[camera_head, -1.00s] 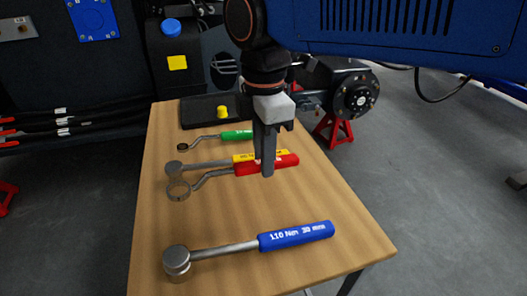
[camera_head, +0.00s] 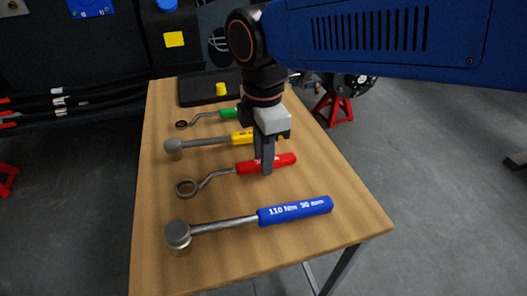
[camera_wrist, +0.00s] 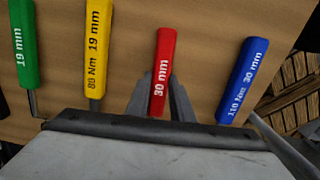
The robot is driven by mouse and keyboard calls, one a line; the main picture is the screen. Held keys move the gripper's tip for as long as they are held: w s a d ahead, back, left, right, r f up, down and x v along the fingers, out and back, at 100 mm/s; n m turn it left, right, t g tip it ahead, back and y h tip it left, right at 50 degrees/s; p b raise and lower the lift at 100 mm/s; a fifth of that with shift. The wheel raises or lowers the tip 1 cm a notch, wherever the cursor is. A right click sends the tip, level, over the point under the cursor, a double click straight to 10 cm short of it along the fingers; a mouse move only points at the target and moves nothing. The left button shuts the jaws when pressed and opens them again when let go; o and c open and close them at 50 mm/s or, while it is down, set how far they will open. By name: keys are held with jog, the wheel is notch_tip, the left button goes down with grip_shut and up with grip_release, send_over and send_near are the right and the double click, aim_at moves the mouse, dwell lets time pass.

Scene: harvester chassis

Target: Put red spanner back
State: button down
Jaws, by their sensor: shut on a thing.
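The red spanner (camera_head: 250,168) has a red handle and a grey ring end (camera_head: 187,188) that points left. It lies between the yellow-handled tool and the blue-handled tool, at or close to the table top; I cannot tell if it touches. My gripper (camera_head: 265,166) points down and is shut on the red handle. In the wrist view the red handle (camera_wrist: 163,70), marked 30 mm, sits between my two fingers (camera_wrist: 160,103). Part of the handle is hidden behind the fingers in the head view.
A yellow-handled tool (camera_head: 241,138) and a green-handled spanner (camera_head: 229,113) lie behind. A blue-handled tool (camera_head: 295,210) lies in front. A dark tray (camera_head: 196,92) with a small yellow piece (camera_head: 221,89) is at the back of the wooden table (camera_head: 330,245). The table's front right is clear.

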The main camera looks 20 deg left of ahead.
jog(key=c, duration=1.5)
grip_release()
notch_tip(320, 180, up, 17)
jog(key=shift+r, duration=0.2)
